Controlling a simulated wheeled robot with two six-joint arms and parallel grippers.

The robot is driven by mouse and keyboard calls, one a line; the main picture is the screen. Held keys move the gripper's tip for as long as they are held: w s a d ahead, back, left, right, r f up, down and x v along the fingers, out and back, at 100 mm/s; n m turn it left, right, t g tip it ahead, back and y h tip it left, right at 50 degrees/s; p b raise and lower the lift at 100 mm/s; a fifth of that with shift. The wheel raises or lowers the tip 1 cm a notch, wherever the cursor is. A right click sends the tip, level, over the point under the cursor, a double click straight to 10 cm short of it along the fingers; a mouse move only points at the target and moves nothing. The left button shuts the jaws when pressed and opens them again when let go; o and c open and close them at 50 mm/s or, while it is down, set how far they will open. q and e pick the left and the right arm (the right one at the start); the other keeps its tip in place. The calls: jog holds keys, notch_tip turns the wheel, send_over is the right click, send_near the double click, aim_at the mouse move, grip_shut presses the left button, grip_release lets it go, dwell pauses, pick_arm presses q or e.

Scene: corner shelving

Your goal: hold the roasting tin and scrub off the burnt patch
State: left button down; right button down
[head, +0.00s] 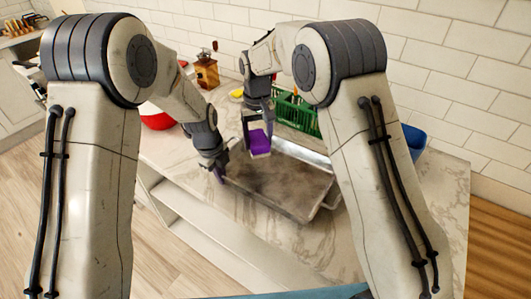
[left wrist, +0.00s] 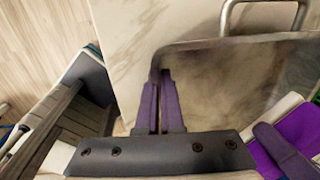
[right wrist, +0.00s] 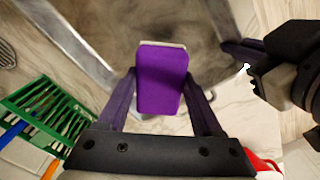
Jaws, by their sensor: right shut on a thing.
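The roasting tin (head: 318,212) lies on the marble worktop, a grey rectangular tray with a wire handle at its end. Its floor is covered by a smeared brown burnt patch (head: 285,182), also visible in the left wrist view (left wrist: 215,85). My left gripper (head: 219,174) is at the tin's left edge; in the left wrist view its purple fingers (left wrist: 160,85) are close together on the rim. My right gripper (right wrist: 162,95) is shut on a purple sponge (head: 259,142) with a pale layer. The sponge is over the tin's far left part; I cannot tell whether it touches the tin.
A green rack (head: 297,113) stands behind the tin, near the tiled wall. A blue container (head: 414,137) is at the right. The worktop in front of the tin is clear.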

pick_arm(q)
jog(key=c, duration=1)
grip_release()
jog(key=r, duration=0.8)
jog(key=s+a+r, duration=0.1)
jog(key=r, duration=0.2)
jog(key=shift+s+r, duration=0.1)
jog(key=shift+r, duration=0.3)
